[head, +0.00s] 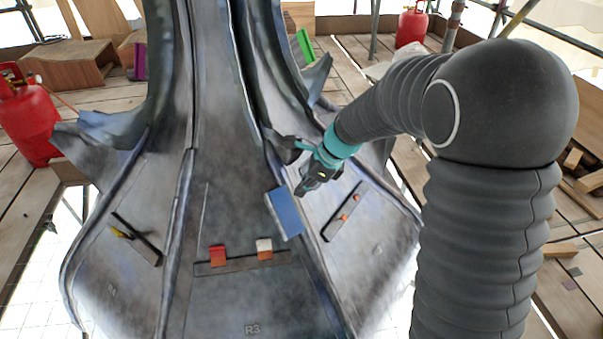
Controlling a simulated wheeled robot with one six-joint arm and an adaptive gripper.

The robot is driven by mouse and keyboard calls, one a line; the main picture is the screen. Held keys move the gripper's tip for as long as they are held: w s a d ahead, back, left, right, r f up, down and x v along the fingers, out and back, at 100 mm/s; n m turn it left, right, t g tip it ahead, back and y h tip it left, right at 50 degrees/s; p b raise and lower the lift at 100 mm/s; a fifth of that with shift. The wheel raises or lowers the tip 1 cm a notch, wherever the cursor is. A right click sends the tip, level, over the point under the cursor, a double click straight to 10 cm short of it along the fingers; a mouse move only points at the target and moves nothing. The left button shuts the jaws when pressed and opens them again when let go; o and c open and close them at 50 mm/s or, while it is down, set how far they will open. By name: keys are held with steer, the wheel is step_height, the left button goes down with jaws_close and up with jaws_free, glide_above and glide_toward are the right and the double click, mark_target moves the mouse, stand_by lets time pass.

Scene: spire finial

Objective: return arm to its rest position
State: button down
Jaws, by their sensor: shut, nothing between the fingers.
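My arm, in a dark ribbed sleeve with a teal ring, reaches from the right over the grey metal spire (225,130) in the head view. My gripper (305,190) is dark and small, close in front of the spire's right part. It is shut with nothing between the fingers. Just below and left of it a blue block (284,214) lies against the ridge. I cannot tell whether the gripper touches the block.
The front panel has a dark rail (240,262) with a red block (217,255) and a white-and-orange block (264,248). Side panels carry rails too. Red gas cylinders (28,118) and a wooden box (68,66) stand on the planks. Scaffold poles stand at the back.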

steer(key=s+d+r+n+t+h, duration=0.2)
steer(key=s+d+r+n, duration=0.5)
steer(key=s, duration=0.5)
steer(key=s+d+r+n+t+h, duration=0.3)
steer(key=s+d+r+n, duration=0.4)
steer(key=s+d+n, duration=0.4)
steer(key=shift+s+d+n+h, duration=0.3)
steer(key=shift+s+d, duration=0.3)
steer(key=shift+d, duration=0.6)
